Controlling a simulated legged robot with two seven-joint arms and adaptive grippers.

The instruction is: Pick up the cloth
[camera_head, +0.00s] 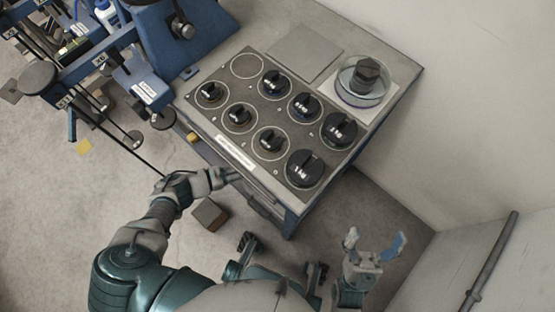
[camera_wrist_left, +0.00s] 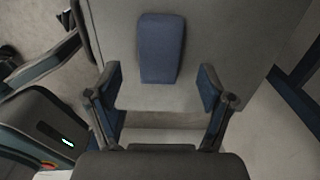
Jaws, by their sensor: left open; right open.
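I see nothing that is clearly a cloth. A flat grey square (camera_head: 305,52) lies on the workbench top behind the dial weights; I cannot tell whether it is fabric. My left gripper (camera_head: 232,175) is by the bench's front side, well away from the grey square. In the left wrist view its fingers (camera_wrist_left: 160,92) are apart and empty, with a blue rounded block (camera_wrist_left: 160,48) beyond them on a grey surface. My right gripper (camera_head: 375,243) is open and empty over the floor, right of the bench.
The workbench (camera_head: 232,50) carries a dark panel (camera_head: 222,110) with several black knobbed weights (camera_head: 305,168). A hex weight in a round dish (camera_head: 365,80) stands at the back right. Blue frames (camera_head: 140,75) crowd the left. A small brown box (camera_head: 210,214) lies on the floor.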

